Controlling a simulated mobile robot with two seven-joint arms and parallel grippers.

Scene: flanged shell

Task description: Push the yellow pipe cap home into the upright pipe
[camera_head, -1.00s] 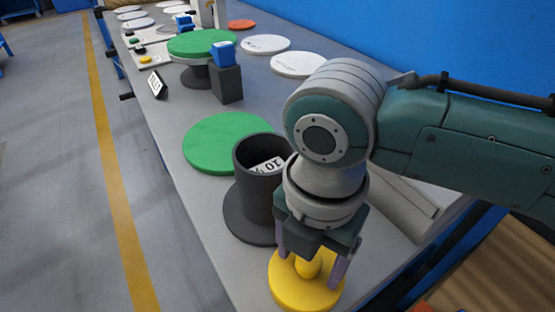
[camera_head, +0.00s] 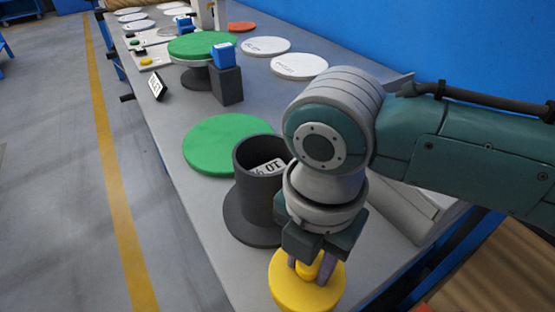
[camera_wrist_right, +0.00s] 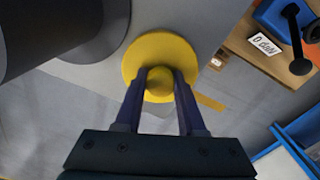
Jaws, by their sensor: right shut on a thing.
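The yellow pipe cap (camera_head: 300,290) is a flat disc with a knob in its middle. It is at the near end of the grey table, in front of the dark upright pipe (camera_head: 262,205). My right gripper (camera_head: 316,271) points down and is shut on the cap's knob. In the right wrist view the cap (camera_wrist_right: 140,48) shows with the two fingers (camera_wrist_right: 159,75) on either side of its knob. The pipe stands on a round flange, open at the top, with a white label inside. Its dark side shows in the right wrist view (camera_wrist_right: 30,35). My left gripper is not in view.
A green disc (camera_head: 215,145) lies behind the pipe. Farther back are a green-topped stand (camera_head: 202,45), a dark block with a blue top (camera_head: 226,85) and white discs (camera_head: 299,66). A grey angled piece (camera_head: 405,212) lies right of the pipe. A blue wall runs along the right.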

